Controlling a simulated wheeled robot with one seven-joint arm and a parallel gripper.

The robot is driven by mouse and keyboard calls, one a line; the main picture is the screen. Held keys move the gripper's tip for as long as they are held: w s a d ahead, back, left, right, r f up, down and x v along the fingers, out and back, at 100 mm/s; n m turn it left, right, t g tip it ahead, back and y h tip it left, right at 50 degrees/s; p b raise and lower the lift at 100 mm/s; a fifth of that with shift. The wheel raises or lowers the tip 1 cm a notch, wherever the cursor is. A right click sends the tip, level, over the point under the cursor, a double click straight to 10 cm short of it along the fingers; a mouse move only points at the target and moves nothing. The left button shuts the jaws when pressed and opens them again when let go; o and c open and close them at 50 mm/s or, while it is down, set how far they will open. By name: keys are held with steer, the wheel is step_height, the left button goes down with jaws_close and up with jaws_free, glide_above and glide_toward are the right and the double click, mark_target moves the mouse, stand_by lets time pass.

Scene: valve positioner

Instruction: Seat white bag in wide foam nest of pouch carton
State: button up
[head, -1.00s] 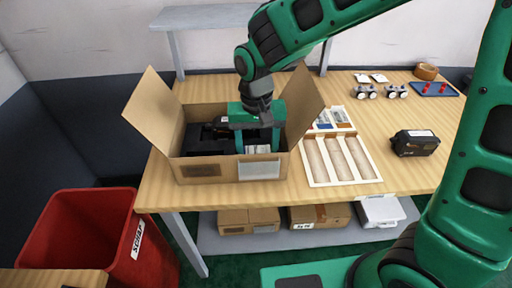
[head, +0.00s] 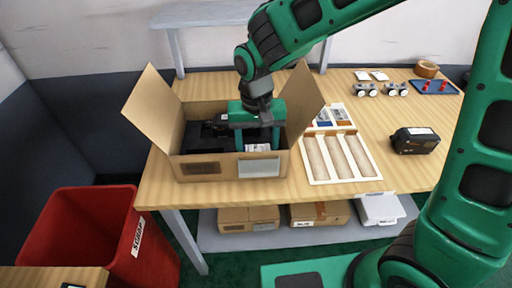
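The open pouch carton (head: 210,170) stands on the wooden bench with its side flaps raised. Black foam (head: 196,142) and a dark device (head: 216,127) show inside it. My gripper (head: 257,146) reaches down into the carton's right part, its green fingers spread either side of a small white bag (head: 258,147). The bag lies low between the fingers, partly hidden by them and the carton's front wall. I cannot tell whether the fingers touch the bag or whether it rests in the foam nest.
A black device (head: 414,141) lies further right. The raised right flap (head: 304,100) is close beside my gripper. A red scrap bin (head: 85,240) stands at lower left.

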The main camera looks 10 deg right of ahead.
steer(key=shift+f, duration=1.25)
steer(key=o, duration=1.1)
steer(key=shift+o, duration=0.2)
steer(key=shift+r, duration=0.1)
step_height(320, 180, up, 11)
steer(key=shift+w+f, duration=0.1)
steer(key=shift+f, duration=0.1)
